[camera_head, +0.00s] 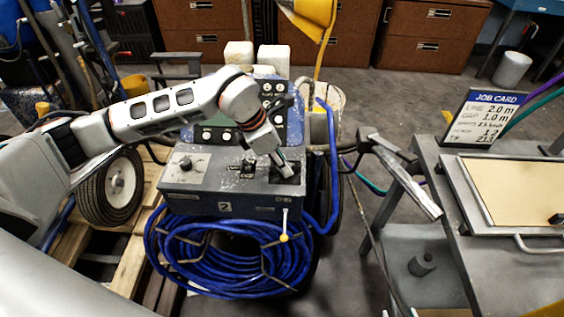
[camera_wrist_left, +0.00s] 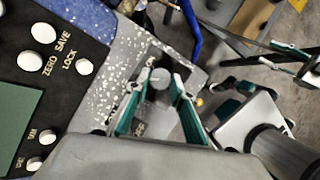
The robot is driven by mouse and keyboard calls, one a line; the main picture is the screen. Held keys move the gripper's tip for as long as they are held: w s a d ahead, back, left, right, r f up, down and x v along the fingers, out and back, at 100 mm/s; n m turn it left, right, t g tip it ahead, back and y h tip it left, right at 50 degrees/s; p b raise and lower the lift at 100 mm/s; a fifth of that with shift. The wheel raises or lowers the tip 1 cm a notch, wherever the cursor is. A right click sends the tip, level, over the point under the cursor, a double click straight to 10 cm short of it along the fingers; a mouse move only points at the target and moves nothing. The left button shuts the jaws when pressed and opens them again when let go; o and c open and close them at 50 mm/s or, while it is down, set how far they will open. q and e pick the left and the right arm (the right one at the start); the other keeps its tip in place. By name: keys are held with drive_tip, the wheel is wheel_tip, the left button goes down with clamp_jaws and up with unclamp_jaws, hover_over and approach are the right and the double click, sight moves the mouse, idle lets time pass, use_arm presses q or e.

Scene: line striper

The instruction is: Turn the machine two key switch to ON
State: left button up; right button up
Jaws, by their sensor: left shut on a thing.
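Machine two is a grey, paint-flecked box (camera_head: 230,182) with a "2" label on its front. My left gripper (camera_head: 284,168) reaches down onto the right end of its top. In the left wrist view, the left gripper's teal-sided fingers (camera_wrist_left: 164,88) are shut on a small round grey key switch (camera_wrist_left: 160,78). The fingers partly cover the switch's plate, and its ON marking is not readable. My right gripper, with teal finger parts (camera_wrist_left: 238,98) on a white body, shows beyond the machine in the left wrist view; its opening is unclear.
A dark knob (camera_head: 186,164) and a middle switch (camera_head: 248,168) sit left of my gripper. A button panel (camera_head: 272,98) rises behind. Coiled blue hose (camera_head: 230,260) hangs below. A job card (camera_head: 485,117) stands on a grey table at right.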

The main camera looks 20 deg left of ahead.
use_arm(q)
drive_tip(key=shift+m, duration=0.3)
use_arm(e)
drive_tip(key=shift+s, duration=0.2)
use_arm(q)
drive_tip(key=shift+w+m+g, duration=0.15)
drive_tip(key=shift+m+g, duration=0.35)
drive_tip(key=shift+m, duration=0.5)
drive_tip(key=m, duration=0.2)
drive_tip(key=shift+w+a+m+g+h, duration=0.1)
drive_tip(key=shift+m+g+h, duration=0.2)
drive_tip(key=shift+g+h, duration=0.1)
drive_tip(key=m+g, duration=0.1)
drive_tip(key=m, duration=0.1)
drive_tip(key=shift+w+m, duration=0.1)
drive_tip(key=shift+m, duration=0.2)
drive_tip(key=shift+w+m+g+b, duration=0.1)
drive_tip(key=shift+m+g+b, duration=0.3)
drive_tip(key=shift+m, duration=0.7)
drive_tip(key=shift+m+g, duration=0.4)
drive_tip(key=shift+m, duration=0.3)
use_arm(e)
drive_tip(key=shift+w+f, duration=0.15)
drive_tip(key=shift+f, duration=0.2)
use_arm(q)
drive_tip(key=shift+m, duration=0.3)
use_arm(e)
drive_tip(key=shift+s+f, duration=0.2)
use_arm(q)
drive_tip(key=o, duration=1.1)
